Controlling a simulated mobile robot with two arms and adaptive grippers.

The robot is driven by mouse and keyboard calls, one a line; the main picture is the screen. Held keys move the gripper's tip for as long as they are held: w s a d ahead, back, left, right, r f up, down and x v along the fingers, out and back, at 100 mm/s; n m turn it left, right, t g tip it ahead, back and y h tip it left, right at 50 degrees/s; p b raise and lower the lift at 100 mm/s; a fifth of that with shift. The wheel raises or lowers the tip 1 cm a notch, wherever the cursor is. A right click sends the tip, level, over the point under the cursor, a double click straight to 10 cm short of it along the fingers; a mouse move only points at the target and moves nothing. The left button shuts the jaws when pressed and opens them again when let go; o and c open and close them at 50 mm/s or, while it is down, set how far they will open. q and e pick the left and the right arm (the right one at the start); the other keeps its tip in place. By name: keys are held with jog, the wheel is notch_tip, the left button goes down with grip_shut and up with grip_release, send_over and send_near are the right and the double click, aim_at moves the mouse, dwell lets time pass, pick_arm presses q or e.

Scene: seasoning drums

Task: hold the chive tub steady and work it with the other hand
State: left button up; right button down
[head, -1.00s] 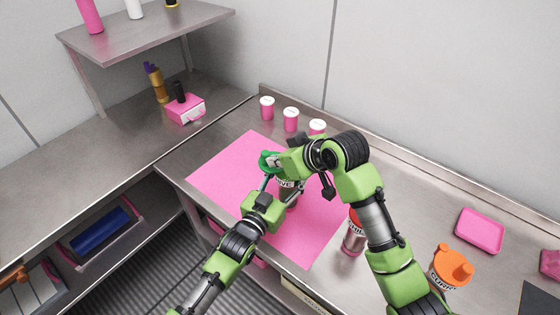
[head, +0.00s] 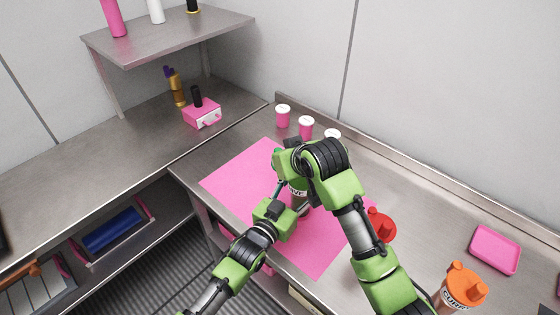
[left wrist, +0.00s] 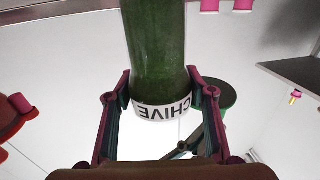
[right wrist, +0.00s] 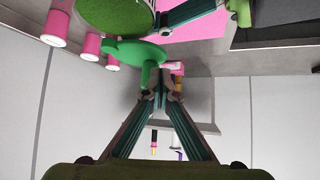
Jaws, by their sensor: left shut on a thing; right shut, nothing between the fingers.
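The chive tub (head: 297,193) stands over the pink mat (head: 322,245), mostly hidden by my arms. In the left wrist view, my left gripper (left wrist: 165,95) is shut around the clear tub of green chives (left wrist: 158,50), at its white CHIVE label. In the right wrist view, green contents show at the tub's open top (right wrist: 110,14). A bright green lid (right wrist: 135,54) stands open beside it. My right gripper (right wrist: 160,88) is shut and empty, its tips close to the lid; contact is unclear. In the head view, its fingers are hidden behind my right arm.
A red-lidded container (head: 381,225) stands right of my right arm. An orange-lidded tub (head: 460,288) and a pink tray (head: 495,249) are farther right. Pink cups (head: 283,115) line the back. A pink box (head: 202,113) sits on the left counter under a shelf (head: 170,38).

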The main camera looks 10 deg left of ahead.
dwell(0.6)
jog(key=shift+s+d, duration=0.1)
jog(key=shift+d, duration=0.75)
jog(key=s+d+r, duration=0.1)
jog(key=s+r, duration=0.5)
jog(key=s, duration=0.5)
jog(key=shift+d+r, duration=0.4)
jog(key=shift+s, duration=0.1)
pick_arm(q)
jog(key=o, duration=1.4)
jog(key=shift+c, duration=0.2)
jog(key=shift+o, duration=0.3)
